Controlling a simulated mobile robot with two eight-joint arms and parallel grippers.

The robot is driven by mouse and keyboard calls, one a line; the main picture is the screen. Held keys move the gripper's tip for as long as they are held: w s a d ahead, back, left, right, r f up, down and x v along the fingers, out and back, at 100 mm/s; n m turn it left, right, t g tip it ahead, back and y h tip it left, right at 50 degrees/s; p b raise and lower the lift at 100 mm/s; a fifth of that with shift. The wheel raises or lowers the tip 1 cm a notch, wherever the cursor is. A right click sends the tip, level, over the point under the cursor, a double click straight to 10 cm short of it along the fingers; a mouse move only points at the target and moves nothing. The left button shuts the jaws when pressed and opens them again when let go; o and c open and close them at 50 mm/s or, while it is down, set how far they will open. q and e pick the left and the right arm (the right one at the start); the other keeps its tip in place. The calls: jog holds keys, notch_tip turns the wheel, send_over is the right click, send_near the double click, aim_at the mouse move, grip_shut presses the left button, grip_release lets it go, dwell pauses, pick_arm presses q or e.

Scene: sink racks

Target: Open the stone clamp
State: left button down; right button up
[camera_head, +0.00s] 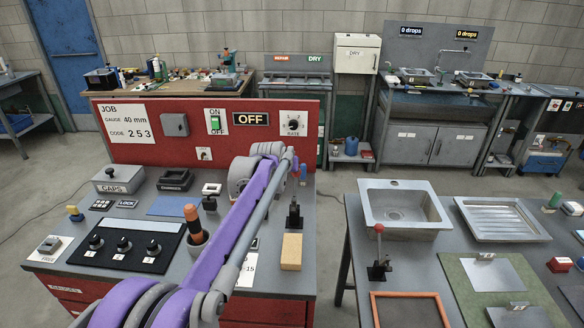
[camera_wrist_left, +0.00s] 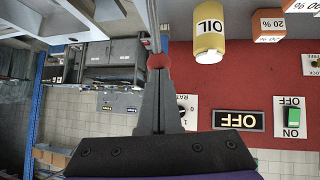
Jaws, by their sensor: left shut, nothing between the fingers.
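A dark toggle clamp (camera_head: 293,215) stands upright on the console's right side, behind a tan block (camera_head: 291,252). I take it for the stone clamp, but no label shows. In the upside-down left wrist view, a red ball knob (camera_wrist_left: 158,61) on a grey rod sits at the tips of my left gripper (camera_wrist_left: 157,72). The gripper is shut with nothing held; I cannot tell whether it touches the knob. My right gripper is not in view.
Another clamp (camera_head: 379,262) with a red knob stands on the right table beside a sink (camera_head: 404,205). The red panel (camera_head: 140,150) rises behind the console. A yellow OIL bottle (camera_wrist_left: 210,38) shows in the wrist view. Floor lies between console and right table.

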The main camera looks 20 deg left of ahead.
pick_arm(q)
jog(key=shift+w+a+f, duration=0.15)
jog(key=shift+w+f, duration=0.1)
jog(key=shift+w, duration=0.15)
dwell(0.4)
